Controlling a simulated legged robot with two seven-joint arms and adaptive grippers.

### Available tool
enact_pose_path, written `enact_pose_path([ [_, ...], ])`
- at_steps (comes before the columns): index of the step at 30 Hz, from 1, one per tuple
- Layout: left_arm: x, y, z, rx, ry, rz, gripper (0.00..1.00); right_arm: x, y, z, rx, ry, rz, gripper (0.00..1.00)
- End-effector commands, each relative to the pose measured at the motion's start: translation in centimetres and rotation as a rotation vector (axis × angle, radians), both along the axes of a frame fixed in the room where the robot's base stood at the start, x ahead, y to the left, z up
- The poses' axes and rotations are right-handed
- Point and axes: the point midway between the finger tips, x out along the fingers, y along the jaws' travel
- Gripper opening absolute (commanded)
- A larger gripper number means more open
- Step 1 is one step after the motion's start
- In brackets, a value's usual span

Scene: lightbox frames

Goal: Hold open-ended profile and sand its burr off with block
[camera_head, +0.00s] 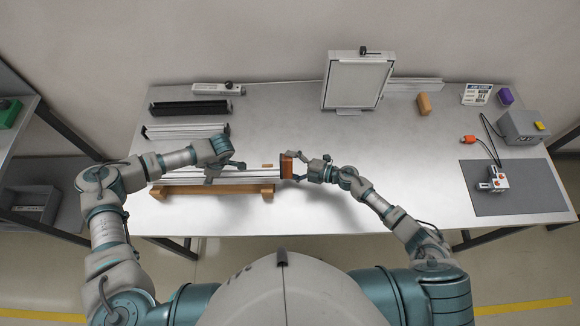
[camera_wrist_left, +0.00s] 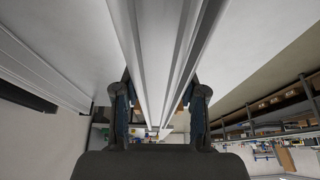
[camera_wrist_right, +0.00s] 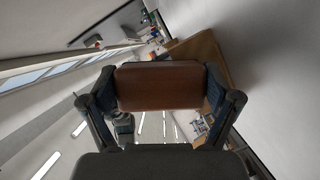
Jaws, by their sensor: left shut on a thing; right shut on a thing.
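A silver aluminium profile (camera_head: 252,175) lies lengthwise above a wooden support (camera_head: 213,191) on the left part of the table. My left gripper (camera_head: 223,172) is shut on the profile; in the left wrist view the profile (camera_wrist_left: 160,75) runs between its fingers (camera_wrist_left: 160,115). My right gripper (camera_head: 297,168) is shut on a brown-orange sanding block (camera_head: 286,165), which also fills the jaws in the right wrist view (camera_wrist_right: 158,86). The block is at the profile's right end; I cannot tell whether it touches. The burr cannot be made out.
More profiles, one silver (camera_head: 185,131) and one black (camera_head: 190,108), lie behind. A framed panel (camera_head: 356,82) stands at the back. A grey mat (camera_head: 508,198) with a small device (camera_head: 493,182) is at right. The table's middle right is clear.

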Motion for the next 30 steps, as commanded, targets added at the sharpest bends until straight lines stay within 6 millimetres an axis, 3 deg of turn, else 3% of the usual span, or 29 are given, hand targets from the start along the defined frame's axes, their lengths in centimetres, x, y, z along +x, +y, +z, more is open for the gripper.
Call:
enact_pose_path([
  [30, 0.1, -0.1, 0.1, -0.002, -0.002, 0.0, 0.0, -5.9, 0.7, 0.1, 0.003, 0.0, 0.002, 0.6],
])
